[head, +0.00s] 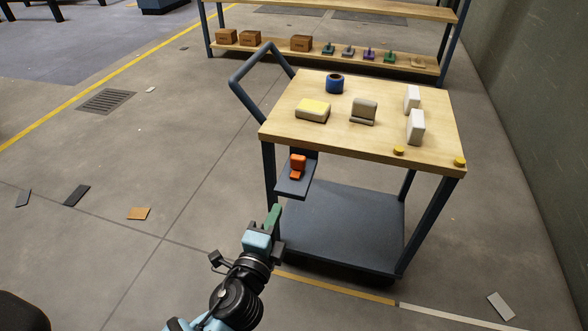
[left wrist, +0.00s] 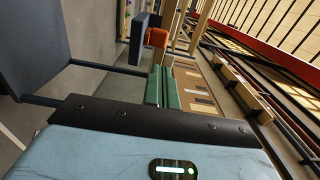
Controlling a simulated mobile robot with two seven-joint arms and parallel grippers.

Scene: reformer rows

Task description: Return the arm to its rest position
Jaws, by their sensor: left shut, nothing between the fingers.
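My left arm comes in from the bottom of the head view. Its gripper (head: 273,216) has green fingers, which are shut with nothing between them. The closed fingers also show in the left wrist view (left wrist: 163,88). The gripper is in front of the cart's left side, below and left of a small dark side bracket (head: 294,187). An orange object (head: 298,166) sits on that bracket, apart from the fingers. It also shows in the left wrist view (left wrist: 156,38), beyond the fingertips. My right gripper is in neither view.
A shelf rack (head: 340,55) stands behind. The floor on the left is mostly clear, with scattered flat pieces (head: 139,213).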

